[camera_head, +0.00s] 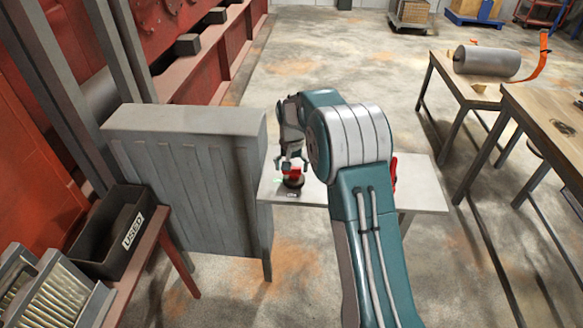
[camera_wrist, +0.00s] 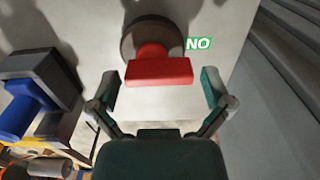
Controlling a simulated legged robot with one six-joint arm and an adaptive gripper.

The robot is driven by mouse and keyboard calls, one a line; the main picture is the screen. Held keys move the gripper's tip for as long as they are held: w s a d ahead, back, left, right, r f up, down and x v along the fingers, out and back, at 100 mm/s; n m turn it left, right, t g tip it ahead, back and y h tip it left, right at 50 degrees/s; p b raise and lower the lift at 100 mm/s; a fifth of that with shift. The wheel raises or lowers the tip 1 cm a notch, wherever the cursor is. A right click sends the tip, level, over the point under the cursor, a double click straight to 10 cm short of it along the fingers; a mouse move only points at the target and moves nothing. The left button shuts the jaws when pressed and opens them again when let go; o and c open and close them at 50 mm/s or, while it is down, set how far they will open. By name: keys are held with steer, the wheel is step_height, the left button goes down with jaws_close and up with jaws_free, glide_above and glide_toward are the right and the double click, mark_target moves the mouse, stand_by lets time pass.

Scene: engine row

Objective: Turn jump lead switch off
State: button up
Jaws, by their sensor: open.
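The jump lead switch has a red handle (camera_wrist: 158,72) on a dark round base (camera_wrist: 150,30), set on a pale panel, in the wrist view. A green label (camera_wrist: 199,43) reading "NO" in this view sits beside the base. My gripper (camera_wrist: 160,92) is open, with one finger on each side of the red handle and visible gaps to it. In the head view the red handle (camera_head: 292,172) and dark base (camera_head: 293,183) show at the left end of the pale table (camera_head: 425,190), with my gripper (camera_head: 291,163) just over them. My arm hides part of the table.
A grey ribbed cabinet (camera_head: 190,135) stands close to the left of the switch. A blue-handled object (camera_wrist: 22,112) is at the left of the wrist view. A black "USED" bin (camera_head: 112,235) sits at lower left. Wooden tables (camera_head: 470,92) stand right, with clear floor between.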

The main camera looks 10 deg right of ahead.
steer(key=c, duration=0.9)
steer(key=shift+n, duration=0.4)
steer(key=n, duration=0.3)
steer(key=shift+s+n, duration=0.15)
steer(key=shift+n, duration=0.25)
steer(key=n, duration=0.4)
steer(key=shift+s+n, duration=0.15)
steer(key=shift+n, duration=0.15)
steer(key=n, duration=0.4)
steer(key=shift+s+d, duration=0.1)
steer(key=n, duration=0.4)
steer(key=shift+d+n, duration=0.1)
steer(key=shift+n, duration=0.2)
